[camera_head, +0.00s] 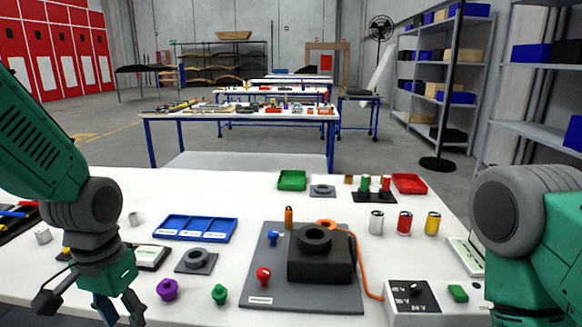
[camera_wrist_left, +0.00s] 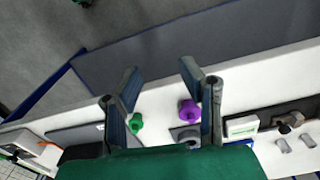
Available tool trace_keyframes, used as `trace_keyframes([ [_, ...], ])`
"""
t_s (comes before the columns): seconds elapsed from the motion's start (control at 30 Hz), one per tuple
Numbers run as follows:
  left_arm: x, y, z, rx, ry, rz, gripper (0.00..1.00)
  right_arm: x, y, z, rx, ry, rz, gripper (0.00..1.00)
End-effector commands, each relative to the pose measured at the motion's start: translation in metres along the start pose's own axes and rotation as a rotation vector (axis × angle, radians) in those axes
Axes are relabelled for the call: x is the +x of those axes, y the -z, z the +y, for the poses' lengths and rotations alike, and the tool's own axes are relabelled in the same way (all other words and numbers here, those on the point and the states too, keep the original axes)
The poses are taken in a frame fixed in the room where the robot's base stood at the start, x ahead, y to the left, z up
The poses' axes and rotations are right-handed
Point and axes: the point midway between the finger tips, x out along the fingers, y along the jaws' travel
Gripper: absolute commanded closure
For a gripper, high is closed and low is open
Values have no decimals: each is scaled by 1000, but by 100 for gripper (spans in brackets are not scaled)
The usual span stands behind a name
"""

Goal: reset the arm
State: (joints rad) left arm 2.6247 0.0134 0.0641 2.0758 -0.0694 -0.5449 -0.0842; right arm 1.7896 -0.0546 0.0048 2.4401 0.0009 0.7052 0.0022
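My left gripper (camera_head: 98,304) hangs over the front left edge of the white table, fingers pointing down. In the left wrist view its two fingers (camera_wrist_left: 160,74) are spread, with nothing between the tips. A purple knob-shaped piece (camera_head: 167,290) and a green one (camera_head: 219,294) stand on the table to its right; the purple (camera_wrist_left: 188,111) and green (camera_wrist_left: 136,123) pieces also show in the wrist view. My right arm shows at the right edge of the head view, but its gripper is out of frame.
A grey board (camera_head: 260,291) carries a black block (camera_head: 322,265) with a ring on top, plus red (camera_head: 263,276) and blue (camera_head: 273,237) pieces. A blue tray (camera_head: 195,229), several cans and a black-topped switch box (camera_head: 412,295) stand around. The floor lies beyond the table's front edge.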

Motion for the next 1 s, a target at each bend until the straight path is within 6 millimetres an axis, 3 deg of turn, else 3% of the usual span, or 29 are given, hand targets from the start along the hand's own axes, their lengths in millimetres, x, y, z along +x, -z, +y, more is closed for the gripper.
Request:
trace_keyframes([
  [0.23,77,-26,5,-30,-8,1,65,0,0,0,0,0,-1,60],
  [0.37,130,-52,8,-55,-10,1,65,0,-1,0,0,0,-1,60],
  [0.5,198,-106,16,-88,-8,2,65,0,0,0,0,0,-1,60],
  [0.6,233,-150,20,-112,0,12,65,0,0,0,0,0,-1,60],
  [0.7,253,-185,24,-127,9,25,65,0,0,0,0,0,-1,60],
  [0.8,262,-208,26,-135,15,35,65,0,0,0,0,0,-1,60],
  [1.0,267,-220,27,-141,19,46,65,0,0,0,0,0,-1,60],
])
